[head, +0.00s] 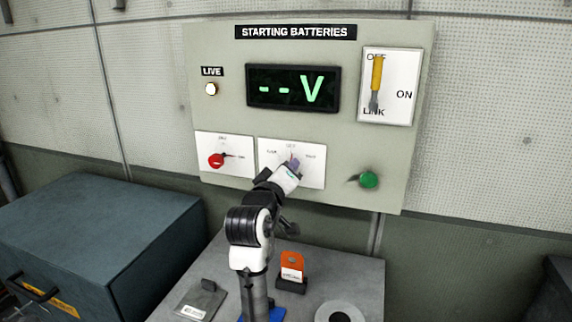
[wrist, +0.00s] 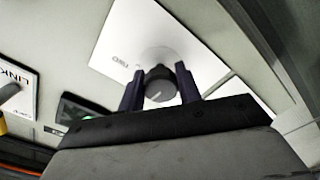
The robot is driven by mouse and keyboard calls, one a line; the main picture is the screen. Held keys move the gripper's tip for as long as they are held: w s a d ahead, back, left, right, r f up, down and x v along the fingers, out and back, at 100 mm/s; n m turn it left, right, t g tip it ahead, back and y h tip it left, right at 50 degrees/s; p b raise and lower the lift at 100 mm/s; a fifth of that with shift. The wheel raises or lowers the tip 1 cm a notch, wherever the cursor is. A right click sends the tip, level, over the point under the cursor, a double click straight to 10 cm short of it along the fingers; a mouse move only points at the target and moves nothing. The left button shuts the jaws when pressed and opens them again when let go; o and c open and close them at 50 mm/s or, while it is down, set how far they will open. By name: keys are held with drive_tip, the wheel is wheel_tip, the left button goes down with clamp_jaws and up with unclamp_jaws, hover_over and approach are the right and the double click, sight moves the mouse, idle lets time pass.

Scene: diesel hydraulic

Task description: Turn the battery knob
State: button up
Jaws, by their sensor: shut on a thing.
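The starting batteries panel (head: 225,100) is upright on the wall in the head view. The battery knob is the dark round knob (wrist: 159,84) with a light pointer line, on a white plate (wrist: 140,35) in the wrist view. My gripper (wrist: 159,88) has one finger on each side of the knob and is shut on it. In the head view my gripper (head: 292,165) reaches the middle lower white plate (head: 312,175) and mostly hides the knob. The display (head: 292,88) reads "-- V".
A red knob (head: 216,160) is on the plate to the left. A green button (head: 368,180) is at lower right, and a yellow-handled lever (head: 377,75) at upper right. Below, a grey table (head: 350,275) holds an orange-and-black item (head: 292,267). A blue cabinet (head: 90,240) stands left.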

drive_tip(key=shift+n+p, duration=0.35)
drive_tip(key=shift+n, duration=0.25)
drive_tip(key=o, duration=1)
drive_tip(key=b+v, duration=0.3)
drive_tip(key=v, duration=1.1)
drive_tip(key=shift+w, duration=0.1)
